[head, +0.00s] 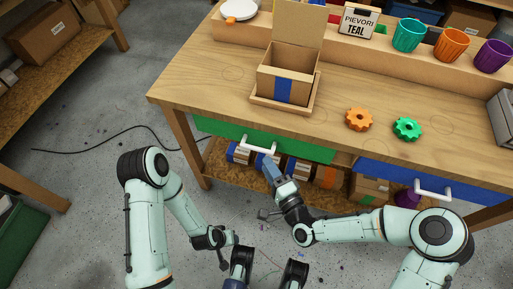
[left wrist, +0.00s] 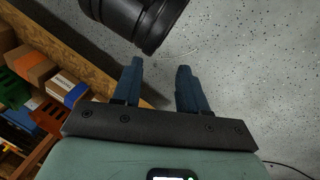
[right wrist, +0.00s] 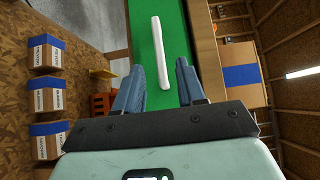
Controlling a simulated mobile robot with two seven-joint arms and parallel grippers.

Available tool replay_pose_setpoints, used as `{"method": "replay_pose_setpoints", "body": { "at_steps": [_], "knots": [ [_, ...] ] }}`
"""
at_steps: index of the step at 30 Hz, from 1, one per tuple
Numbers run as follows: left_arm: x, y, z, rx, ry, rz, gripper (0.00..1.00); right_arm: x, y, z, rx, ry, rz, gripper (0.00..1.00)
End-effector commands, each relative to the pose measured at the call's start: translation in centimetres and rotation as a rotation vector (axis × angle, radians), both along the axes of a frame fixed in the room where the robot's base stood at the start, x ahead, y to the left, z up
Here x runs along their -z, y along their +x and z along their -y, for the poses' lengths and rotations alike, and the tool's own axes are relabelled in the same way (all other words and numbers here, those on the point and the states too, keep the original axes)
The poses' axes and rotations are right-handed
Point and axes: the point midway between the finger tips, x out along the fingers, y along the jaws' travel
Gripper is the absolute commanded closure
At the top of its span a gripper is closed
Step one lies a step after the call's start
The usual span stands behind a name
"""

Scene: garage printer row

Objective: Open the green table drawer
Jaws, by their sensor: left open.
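The green drawer (head: 222,129) sits under the front edge of the wooden table (head: 205,88) and looks shut. Its white bar handle (head: 258,148) also shows in the right wrist view (right wrist: 157,50), in front of the green face (right wrist: 173,25). My right gripper (head: 270,165) is just below the handle's right end. In the right wrist view its fingers (right wrist: 160,75) are apart, with the handle lying between them in the picture; contact cannot be told. My left gripper (left wrist: 158,75) is open and empty above the floor, away from the drawer.
A blue drawer (head: 390,174) with a white handle is to the right. On the tabletop are an open box (head: 278,83) in a tray, an orange gear (head: 359,119), a green gear (head: 406,129) and several cups. Boxes stand on the shelf below.

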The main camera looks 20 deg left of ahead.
Motion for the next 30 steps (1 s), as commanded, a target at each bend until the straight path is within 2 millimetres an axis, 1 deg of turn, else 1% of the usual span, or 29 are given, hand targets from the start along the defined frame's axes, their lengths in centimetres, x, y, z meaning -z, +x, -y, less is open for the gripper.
{"method": "replay_pose_setpoints", "body": {
  "at_steps": [1, 3, 6, 10, 15, 24, 25, 26, 27, 28, 30],
  "knots": [
    [0.3, 0.3, -0.2, -0.003, 0.004, 0.006, 0.57, 0.1, 0.9, -0.9, -0.001, 0.001, 0.003, 0.61],
    [0.6, 0.6, -0.3, -0.007, 0.008, 0.014, 0.57, 0.1, 2.0, -2.0, -0.001, 0.002, 0.002, 0.61],
    [0.8, 0.9, -0.5, -0.011, 0.013, 0.024, 0.57, 0.1, 3.3, -3.2, -0.001, 0.001, 0.001, 0.61],
    [1.1, 1.4, -0.8, -0.016, 0.019, 0.035, 0.57, 0.1, 4.7, -4.5, -0.001, 0.0, 0.0, 0.61],
    [1.2, 1.7, -0.9, -0.019, 0.023, 0.044, 0.57, 0.1, 5.6, -5.3, 0.0, -0.001, -0.001, 0.61],
    [1.2, 1.8, -1.0, -0.02, 0.023, 0.046, 0.57, 0.1, 5.8, -5.4, 0.0, -0.001, -0.001, 0.61],
    [1.2, 1.8, -1.0, -0.02, 0.023, 0.046, 0.57, 0.1, 5.8, -5.4, 0.0, -0.001, -0.001, 0.67],
    [1.2, 1.8, -1.0, -0.02, 0.023, 0.046, 0.57, 0.1, 5.8, -5.4, 0.0, -0.001, -0.001, 0.77],
    [1.2, 1.8, -1.0, -0.019, 0.023, 0.046, 0.57, 0.1, 5.8, -5.4, 0.0, -0.001, -0.001, 0.9],
    [1.2, 1.8, -1.0, -0.019, 0.023, 0.046, 0.57, 0.1, 5.8, -5.4, 0.0, -0.001, -0.001, 1.0],
    [1.2, 1.8, -1.0, -0.019, 0.023, 0.045, 0.57, 0.1, 5.8, -5.4, 0.0, -0.001, -0.001, 1.0]
  ]
}}
